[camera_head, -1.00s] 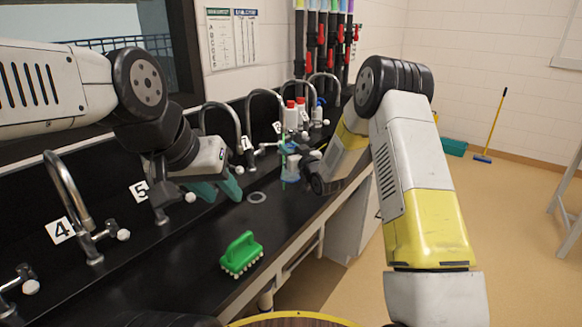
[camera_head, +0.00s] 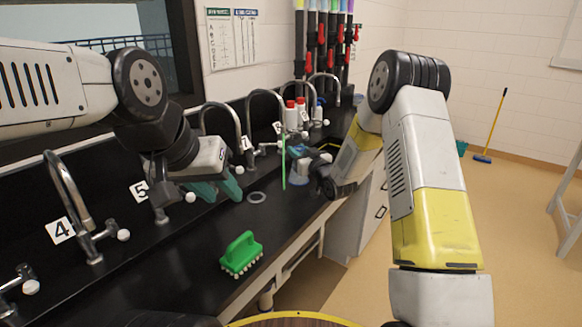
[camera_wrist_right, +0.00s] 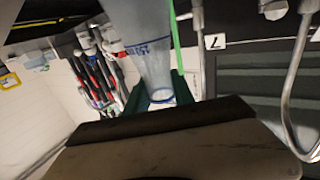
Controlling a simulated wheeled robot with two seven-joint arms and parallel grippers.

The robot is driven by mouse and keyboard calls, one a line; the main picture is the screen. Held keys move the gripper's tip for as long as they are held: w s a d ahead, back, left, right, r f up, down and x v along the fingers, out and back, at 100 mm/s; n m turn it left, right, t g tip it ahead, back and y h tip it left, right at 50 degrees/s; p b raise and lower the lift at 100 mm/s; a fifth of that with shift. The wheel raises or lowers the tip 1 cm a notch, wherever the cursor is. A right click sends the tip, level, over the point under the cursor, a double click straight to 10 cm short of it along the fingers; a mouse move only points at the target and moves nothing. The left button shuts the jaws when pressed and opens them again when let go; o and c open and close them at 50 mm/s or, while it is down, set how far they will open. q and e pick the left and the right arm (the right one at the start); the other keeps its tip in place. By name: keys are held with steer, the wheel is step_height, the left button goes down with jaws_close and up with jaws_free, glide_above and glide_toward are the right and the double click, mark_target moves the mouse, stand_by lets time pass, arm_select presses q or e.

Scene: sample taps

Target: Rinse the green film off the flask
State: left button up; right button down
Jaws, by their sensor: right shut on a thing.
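The flask (camera_wrist_right: 146,42) is pale, bluish and see-through with blue print, and it fills the top middle of the right wrist view. My right gripper (camera_wrist_right: 158,92) is shut on its narrow end, with a teal finger at each side. In the head view my right gripper (camera_head: 308,163) is over the counter beside the taps, and much of the flask is hidden there. A thin green strip (camera_head: 284,162) stands upright just left of it; I cannot tell whether it touches the flask. My left gripper (camera_head: 216,189) is open and empty near tap 5.
A green brush (camera_head: 241,254) lies on the black counter (camera_head: 190,270). Curved taps stand along the back, including tap 4 (camera_head: 68,195). Red-capped bottles (camera_head: 296,112) stand farther along. A round drain ring (camera_head: 257,198) is in the counter. The front counter is mostly clear.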

steer(key=shift+s+d, duration=0.25)
steer(key=shift+d, duration=0.45)
steer(key=shift+s+d, duration=0.2)
steer(key=shift+d, duration=0.5)
steer(key=shift+s+d, duration=0.25)
steer(key=shift+d, duration=0.45)
steer(key=shift+d, duration=0.1)
steer(key=s+d+r, duration=0.1)
steer(key=d+r, duration=0.3)
steer(key=shift+s+d, duration=0.2)
steer(key=shift+d, duration=0.1)
